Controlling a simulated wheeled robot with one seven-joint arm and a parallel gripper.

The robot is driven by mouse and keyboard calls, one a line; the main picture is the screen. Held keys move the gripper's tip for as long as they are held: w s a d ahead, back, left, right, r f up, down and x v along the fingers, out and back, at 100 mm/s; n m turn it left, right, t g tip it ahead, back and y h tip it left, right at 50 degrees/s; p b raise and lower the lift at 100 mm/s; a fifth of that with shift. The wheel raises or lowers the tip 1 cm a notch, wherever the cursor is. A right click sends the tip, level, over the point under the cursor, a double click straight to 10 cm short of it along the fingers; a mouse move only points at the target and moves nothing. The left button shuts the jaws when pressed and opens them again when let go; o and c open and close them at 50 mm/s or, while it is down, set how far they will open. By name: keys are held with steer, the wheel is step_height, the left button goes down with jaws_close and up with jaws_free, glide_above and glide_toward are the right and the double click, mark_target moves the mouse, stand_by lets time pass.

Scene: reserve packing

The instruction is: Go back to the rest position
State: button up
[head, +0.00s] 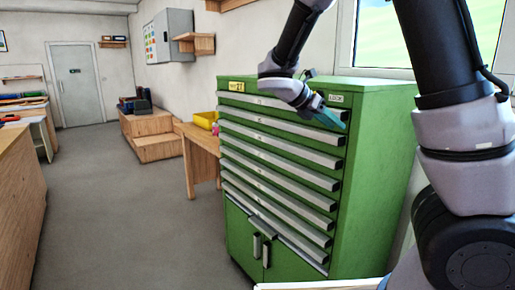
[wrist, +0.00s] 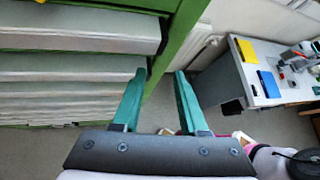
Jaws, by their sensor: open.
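My gripper (wrist: 160,78) shows in the wrist view with its two teal fingers apart and nothing between them. In the head view my gripper (head: 334,119) is in front of the upper right part of the green drawer cabinet (head: 375,150). Its fingers point down to the right, near the ends of the top drawers. I cannot tell whether it touches the cabinet. All the drawers of the cabinet look shut.
A wooden table (head: 198,140) with a yellow bin (head: 206,119) stands left of the cabinet. Wooden steps (head: 150,135) are farther back. The grey floor (head: 125,220) at left centre is clear. The wrist view shows a desk (wrist: 238,72) with a blue folder (wrist: 268,84).

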steer(key=s+d+f+m+g+y, duration=0.1)
steer(key=s+d+m+g+y, duration=0.1)
steer(key=s+d+m+y, duration=0.3)
steer(key=s+a+r+m+t+y, duration=0.1)
steer(key=s+r+m+t+y, duration=0.2)
steer(key=s+m, duration=0.4)
steer(key=s+a+r+m+t+y, duration=0.2)
steer(key=s+r+m+y, duration=0.2)
steer(key=m, duration=1.2)
steer(key=s+r, duration=0.2)
steer(key=s, duration=0.1)
steer(key=shift+a+r+m+t, duration=0.3)
steer(key=shift+t, duration=0.1)
steer(key=shift+s, duration=0.1)
